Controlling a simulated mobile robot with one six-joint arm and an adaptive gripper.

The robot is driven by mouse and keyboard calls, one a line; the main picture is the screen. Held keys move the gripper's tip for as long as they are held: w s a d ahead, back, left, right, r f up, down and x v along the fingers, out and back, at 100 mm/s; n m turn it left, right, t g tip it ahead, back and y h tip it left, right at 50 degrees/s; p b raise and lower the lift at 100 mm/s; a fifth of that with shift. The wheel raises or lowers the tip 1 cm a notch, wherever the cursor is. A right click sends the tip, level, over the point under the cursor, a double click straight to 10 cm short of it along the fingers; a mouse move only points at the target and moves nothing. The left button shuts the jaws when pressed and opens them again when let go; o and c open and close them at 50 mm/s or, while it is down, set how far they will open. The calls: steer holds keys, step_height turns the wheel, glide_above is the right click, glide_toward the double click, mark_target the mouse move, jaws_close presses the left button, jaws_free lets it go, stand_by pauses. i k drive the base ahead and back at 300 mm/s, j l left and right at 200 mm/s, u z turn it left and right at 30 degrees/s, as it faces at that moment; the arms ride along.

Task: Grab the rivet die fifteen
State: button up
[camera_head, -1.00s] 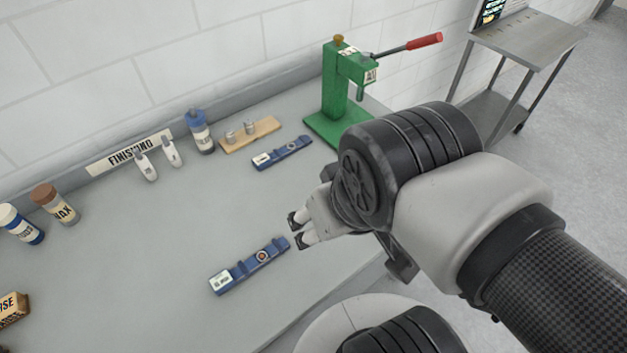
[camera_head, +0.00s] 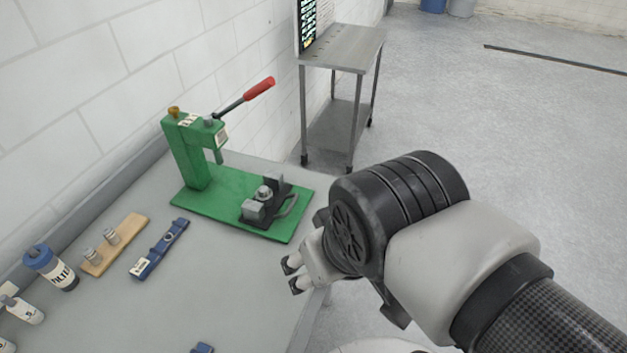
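Two small metal cylinders stand on a wooden block (camera_head: 128,232) at the left of the bench: a nearer one (camera_head: 92,257) and a farther one (camera_head: 110,237). They look like dies, but I cannot read any number on them. A green hand press (camera_head: 190,160) with a red-tipped lever stands at the back. A dark fixture with metal parts (camera_head: 262,205) sits on its green base. My gripper (camera_head: 292,277) is open and empty, its two fingertips apart, near the bench's right edge. It is in front of the press base and well right of the wooden block.
A blue holder with a white label (camera_head: 160,250) lies between the wooden block and the press. A metal cart (camera_head: 340,50) stands beyond the bench. The bench's front middle (camera_head: 240,290) is mostly clear.

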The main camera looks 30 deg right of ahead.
mark_target(264, 190)
steer(key=i+l+z, duration=0.1)
steer(key=i+l, duration=0.25)
steer(key=l, duration=0.15)
steer(key=i+l+z, duration=0.1)
steer(key=i+l, duration=0.3)
steer(key=l, duration=0.1)
